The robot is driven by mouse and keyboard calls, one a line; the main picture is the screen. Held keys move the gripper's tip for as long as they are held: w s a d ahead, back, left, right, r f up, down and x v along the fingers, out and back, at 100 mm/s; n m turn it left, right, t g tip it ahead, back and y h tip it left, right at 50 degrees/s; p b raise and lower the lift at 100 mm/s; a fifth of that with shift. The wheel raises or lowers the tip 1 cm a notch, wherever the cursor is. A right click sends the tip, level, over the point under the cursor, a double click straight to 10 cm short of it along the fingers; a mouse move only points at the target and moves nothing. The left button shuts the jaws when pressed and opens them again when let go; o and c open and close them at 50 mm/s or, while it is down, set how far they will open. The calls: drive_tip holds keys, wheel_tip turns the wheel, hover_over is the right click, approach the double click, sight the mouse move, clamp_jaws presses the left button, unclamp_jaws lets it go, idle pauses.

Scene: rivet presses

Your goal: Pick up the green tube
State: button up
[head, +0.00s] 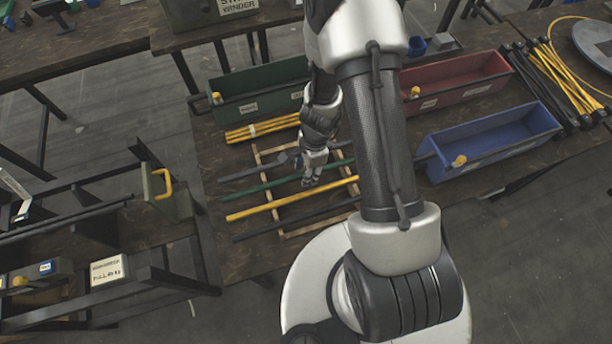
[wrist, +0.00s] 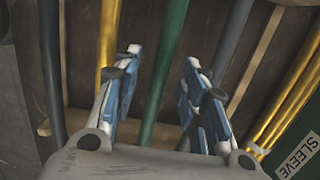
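The green tube (head: 252,190) lies on a wooden rack (head: 259,157) on the table, in a row between a yellow tube (head: 250,211) and a dark grey tube (head: 243,174). My gripper (head: 309,183) points down over the row and hides part of the green tube. In the wrist view, my gripper (wrist: 160,65) is open, with its blue-sided fingers apart. The green tube (wrist: 168,50) runs through the gap between the fingers, with some room on both sides. I cannot tell whether the fingertips are level with the tube or above it.
A black tube (head: 285,222) lies nearest the front edge. A yellow bundle (head: 262,129) lies behind the rack. Green (head: 260,92), red (head: 455,83) and blue (head: 490,143) bins stand around the table. A press bench (head: 100,225) stands at left.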

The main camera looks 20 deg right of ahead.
drive_tip(key=shift+c, duration=0.5)
clamp_jaws()
